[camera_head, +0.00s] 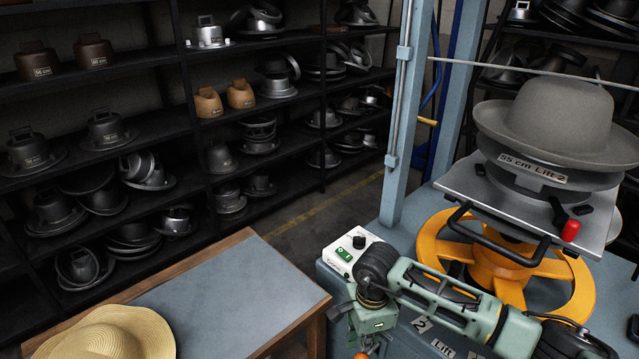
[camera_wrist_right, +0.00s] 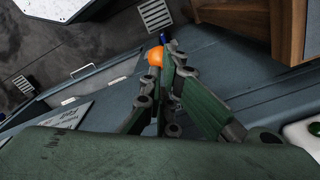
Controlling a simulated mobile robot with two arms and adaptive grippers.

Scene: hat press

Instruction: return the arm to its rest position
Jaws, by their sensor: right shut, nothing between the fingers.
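My right arm comes in from the right along the front of the blue-grey press body. My right gripper (camera_head: 372,343) hangs at its end near the bottom edge, in front of the white control box (camera_head: 349,251) with a green button. In the right wrist view the gripper (camera_wrist_right: 170,75) has its green fingers together, with nothing seen between them. A round orange knob (camera_wrist_right: 156,56) shows beside the fingertips. I cannot tell whether they touch it. My left gripper is in neither view.
A grey felt hat (camera_head: 562,120) sits on the press, above a metal plate (camera_head: 530,212) with a red-tipped handle and a yellow wheel (camera_head: 437,242). A table (camera_head: 235,290) with a straw hat (camera_head: 108,335) stands at left. Shelves of hat moulds (camera_head: 105,130) line the back.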

